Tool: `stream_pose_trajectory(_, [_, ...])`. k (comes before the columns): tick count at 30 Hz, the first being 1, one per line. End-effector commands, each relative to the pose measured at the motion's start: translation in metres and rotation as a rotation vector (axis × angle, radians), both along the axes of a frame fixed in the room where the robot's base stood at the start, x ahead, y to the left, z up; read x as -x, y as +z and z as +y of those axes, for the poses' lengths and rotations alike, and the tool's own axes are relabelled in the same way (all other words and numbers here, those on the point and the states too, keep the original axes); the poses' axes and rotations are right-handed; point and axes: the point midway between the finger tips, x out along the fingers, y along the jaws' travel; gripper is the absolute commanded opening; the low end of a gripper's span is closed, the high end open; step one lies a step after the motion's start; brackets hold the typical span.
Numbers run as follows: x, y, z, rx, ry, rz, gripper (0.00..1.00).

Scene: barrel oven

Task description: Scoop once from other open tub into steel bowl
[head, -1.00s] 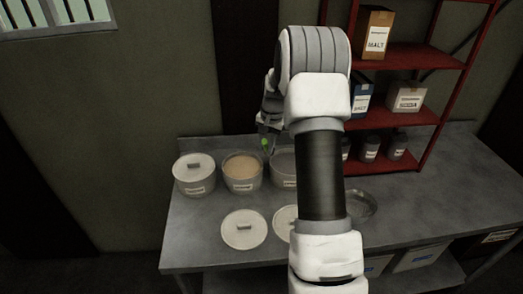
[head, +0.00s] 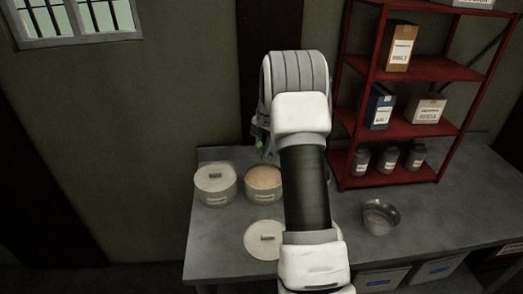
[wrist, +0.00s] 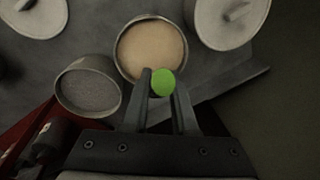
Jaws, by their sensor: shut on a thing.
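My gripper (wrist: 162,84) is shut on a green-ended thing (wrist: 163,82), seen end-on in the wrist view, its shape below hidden. In the head view the green end (head: 259,144) shows behind my arm. One open tub (head: 263,195) holds tan powder, and in the wrist view this tub (wrist: 121,62) lies just beyond the fingertips. The other open tub (wrist: 112,108) holds grey contents and sits left of the fingers in the wrist view. My arm hides it in the head view. The steel bowl (head: 381,216) stands on the table right of my arm, apart from the gripper.
A lidded tub (head: 214,186) stands left of the tan one. A loose lid (head: 265,240) lies in front on the table (head: 220,250). A red shelf (head: 400,130) with boxes and dark jars stands behind the bowl. The table around the bowl is clear.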

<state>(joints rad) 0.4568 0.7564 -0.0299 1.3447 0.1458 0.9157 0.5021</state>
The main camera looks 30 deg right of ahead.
Motion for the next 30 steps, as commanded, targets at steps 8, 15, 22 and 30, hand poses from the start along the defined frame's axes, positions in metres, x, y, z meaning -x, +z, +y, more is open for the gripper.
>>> stream_pose_trajectory(8, [0.0,-0.028,0.0,0.0,0.001,0.0,0.0])
stream_pose_trajectory(15, [0.0,-0.058,0.0,0.0,0.001,0.0,0.0])
stream_pose_trajectory(22, [0.0,-0.084,0.0,0.0,0.002,0.001,0.0])
stream_pose_trajectory(30, [0.0,-0.1,0.0,0.001,0.002,-0.001,0.0])
